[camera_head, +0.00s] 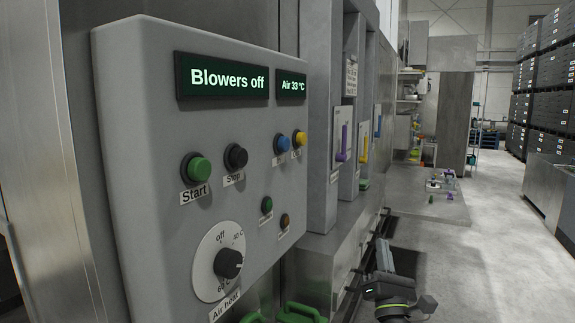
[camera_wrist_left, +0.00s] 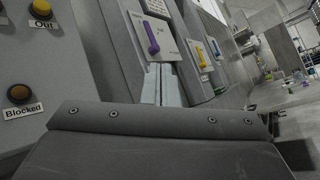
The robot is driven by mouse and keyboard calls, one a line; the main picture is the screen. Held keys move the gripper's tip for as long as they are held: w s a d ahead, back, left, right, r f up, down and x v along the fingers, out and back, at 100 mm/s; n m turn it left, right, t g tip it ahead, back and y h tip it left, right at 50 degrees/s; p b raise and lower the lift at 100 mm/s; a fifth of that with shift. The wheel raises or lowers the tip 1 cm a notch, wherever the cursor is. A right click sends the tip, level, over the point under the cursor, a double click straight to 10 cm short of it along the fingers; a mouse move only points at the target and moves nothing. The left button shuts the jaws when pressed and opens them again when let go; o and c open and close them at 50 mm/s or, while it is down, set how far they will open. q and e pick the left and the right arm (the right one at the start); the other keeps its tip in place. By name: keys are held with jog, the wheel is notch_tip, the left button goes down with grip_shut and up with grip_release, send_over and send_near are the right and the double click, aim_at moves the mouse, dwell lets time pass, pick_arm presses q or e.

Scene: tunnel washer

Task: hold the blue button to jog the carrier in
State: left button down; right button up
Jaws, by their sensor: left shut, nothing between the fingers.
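The blue button (camera_head: 281,143) is on the grey control panel (camera_head: 140,130) in the head view, left of the yellow button (camera_head: 299,139). Its label is too small to read. In the wrist view the yellow button (camera_wrist_left: 40,9) is labelled "Out"; the blue one is outside that view. My left gripper (camera_head: 384,249) is low and to the right of the panel, apart from it. In the wrist view its fingers (camera_wrist_left: 161,84) are together and empty. The carrier cannot be made out. My right gripper is not in view.
The panel also has a green Start button (camera_head: 199,169), a black Stop button (camera_head: 236,157) and an air heat knob (camera_head: 228,263). Its display reads "Blowers off". A purple lever (camera_head: 344,142) is on the machine beyond. Green handles (camera_head: 300,313) are below. The aisle floor (camera_head: 480,265) is clear.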

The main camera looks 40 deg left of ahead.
aim_at(285, 145)
pick_arm(q)
jog(key=s+r+n+g+y, duration=0.1)
jog(key=s+r+n+g, duration=0.2)
jog(key=r+n, duration=0.4)
jog(key=s+a+r+n+g+y, duration=0.1)
jog(key=s+r+n+g+y, duration=0.1)
jog(key=s+r+n, duration=0.3)
jog(key=s+r+n+g+y, duration=0.1)
jog(key=s+r+n+g, duration=0.3)
jog(key=r+n, duration=0.7)
jog(key=n+g, duration=0.1)
jog(key=n, duration=0.2)
jog(key=shift+s+a+y, duration=0.3)
jog(key=shift+a+y, duration=0.05)
jog(key=shift+y, duration=0.05)
jog(key=shift+a, duration=0.1)
jog(key=s+a+p, duration=0.2)
jog(key=a+p, duration=0.3)
jog(key=a, duration=0.3)
jog(key=shift+a, duration=0.25)
jog(key=shift+s+a, duration=0.1)
jog(key=shift+a, duration=0.05)
jog(key=shift+a, duration=0.25)
